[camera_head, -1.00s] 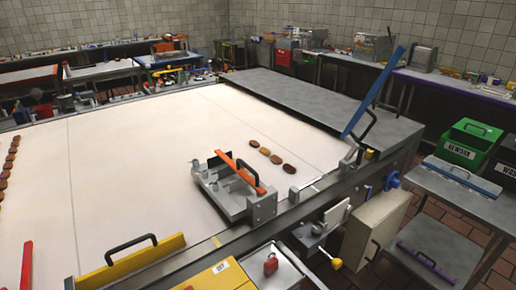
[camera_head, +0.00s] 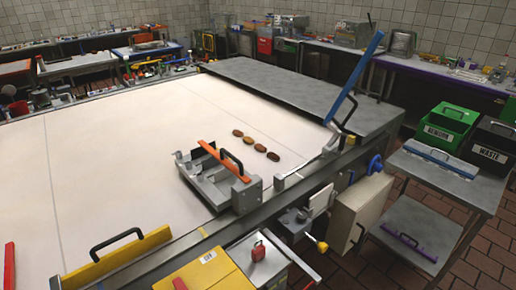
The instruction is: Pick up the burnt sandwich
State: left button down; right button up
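Several small brown sandwiches lie in a short row on the white belt, right of the middle of the head view. The nearest one (camera_head: 273,157) and the farthest one (camera_head: 238,133) look darker. The two between them, one (camera_head: 249,140) and another (camera_head: 261,148), look lighter brown. At this size I cannot tell for sure which is burnt. Neither of my grippers is in view.
A grey fixture with an orange bar (camera_head: 224,163) stands on the belt just left of the row. A blue lever (camera_head: 354,80) rises at the belt's right edge. A green bin (camera_head: 446,126) and a black WASTE bin (camera_head: 492,147) stand on a side table. Much of the belt is bare.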

aim_at(275, 158)
jog(key=i+l+u, duration=0.15)
jog(key=l+u, duration=0.2)
jog(key=i+l+u, duration=0.1)
jog(key=l+u, duration=0.55)
jog(key=l, duration=0.25)
